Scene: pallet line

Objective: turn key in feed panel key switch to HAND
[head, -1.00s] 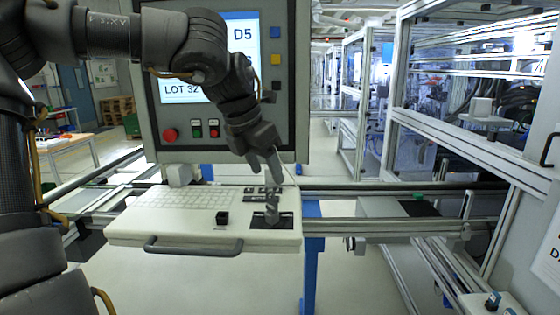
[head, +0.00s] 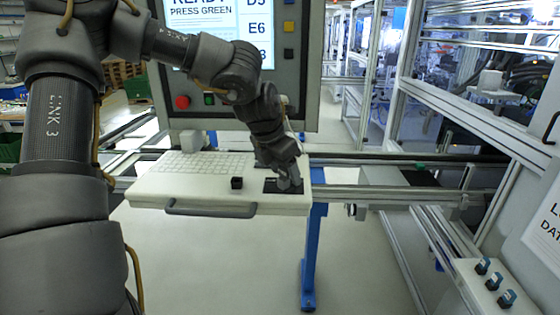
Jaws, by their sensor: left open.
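My left gripper (head: 289,182) reaches down to the dark plate at the right end of the white keyboard tray. It is open, with its fingers at the grey upright knob seen on that plate earlier. The gripper mostly hides the knob, so I cannot tell whether they touch. A small white panel (head: 473,282) at the lower right carries several dark switches with blue tops (head: 492,281). I cannot make out a key or a HAND marking in this view, nor tell which panel is the feed panel. My right gripper is not in view.
The white tray (head: 150,188) has a front handle (head: 210,209), a keyboard (head: 195,164) and a black block (head: 236,183). Behind it stands a grey console (head: 308,75) with a screen, a red button (head: 182,102) and a green button (head: 209,99). Rails (head: 400,194) run to the right.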

